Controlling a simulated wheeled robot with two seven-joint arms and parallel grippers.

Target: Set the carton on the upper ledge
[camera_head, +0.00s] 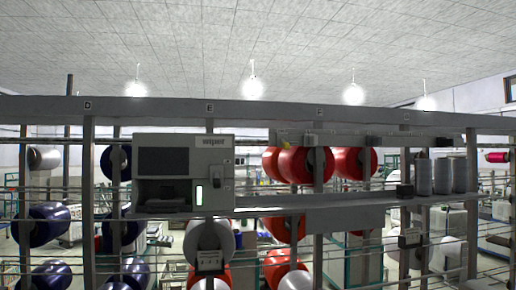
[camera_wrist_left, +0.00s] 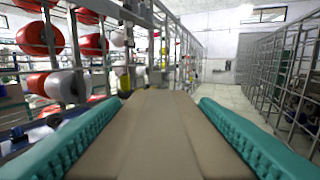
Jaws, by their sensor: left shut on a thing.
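A plain brown carton (camera_wrist_left: 150,140) fills the lower middle of the left wrist view. My left gripper (camera_wrist_left: 162,102) has teal ribbed fingers on both sides of the carton and is shut on it. Neither the carton nor either gripper shows in the head view. In the head view a grey ledge (camera_head: 290,207) runs across the rack, and a lettered beam (camera_head: 265,112) crosses above it. I cannot tell which of these is the upper ledge.
A pale control box (camera_head: 215,150) with a dark screen is mounted on the rack's left half. Red spools (camera_head: 293,165) sit behind. The wrist view shows an open aisle (camera_wrist_left: 225,95) between racks.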

